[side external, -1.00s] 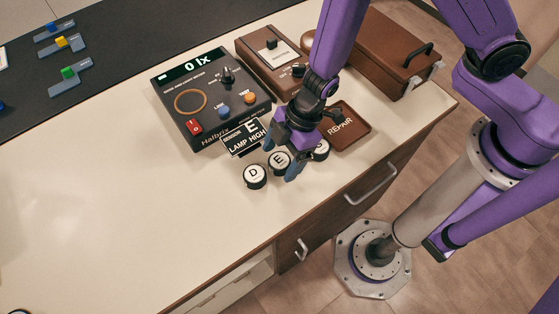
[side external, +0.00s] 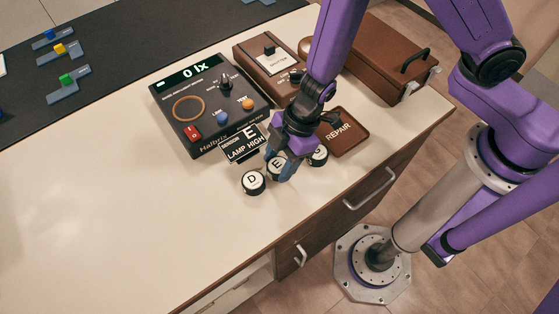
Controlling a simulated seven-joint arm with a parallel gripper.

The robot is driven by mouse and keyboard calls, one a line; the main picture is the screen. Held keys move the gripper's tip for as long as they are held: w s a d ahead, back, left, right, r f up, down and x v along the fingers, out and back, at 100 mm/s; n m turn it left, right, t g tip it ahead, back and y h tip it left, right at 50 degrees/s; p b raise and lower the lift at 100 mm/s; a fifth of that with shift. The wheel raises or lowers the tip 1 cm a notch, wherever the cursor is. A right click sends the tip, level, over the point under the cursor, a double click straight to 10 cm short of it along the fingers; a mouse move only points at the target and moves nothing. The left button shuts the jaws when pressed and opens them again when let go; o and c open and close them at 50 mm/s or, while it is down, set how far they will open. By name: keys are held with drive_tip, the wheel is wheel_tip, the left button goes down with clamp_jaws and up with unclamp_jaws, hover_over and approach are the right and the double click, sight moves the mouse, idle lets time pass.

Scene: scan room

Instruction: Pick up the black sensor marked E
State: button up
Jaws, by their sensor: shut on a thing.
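The black sensor marked E (side external: 275,164) is a short round puck with a white top, standing in a row near the front edge of the counter. My gripper (side external: 280,163) comes down over it from above and is shut on it, with blue-grey fingertips at its sides. The fingers hide part of the sensor, and I cannot tell whether it is off the counter. The sensor marked D (side external: 253,182) sits to its left. Another puck (side external: 317,156) sits to its right, its letter partly covered.
A black meter box (side external: 208,105) reading "0 lx" stands behind, with a sign (side external: 243,145) reading "SENSOR E LAMP HIGH" in front of it. A brown REPAIR tray (side external: 343,131), a brown shutter box (side external: 272,68) and a brown case (side external: 388,57) lie to the right.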

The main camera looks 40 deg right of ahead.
drive_tip(key=shift+r, duration=0.45)
drive_tip(key=s+d+r, duration=0.9)
drive_tip(key=d+r, duration=0.1)
drive_tip(key=r, duration=0.1)
drive_tip(key=shift+s+d+r, duration=0.15)
drive_tip(key=shift+s+r, duration=0.05)
idle(0.7)
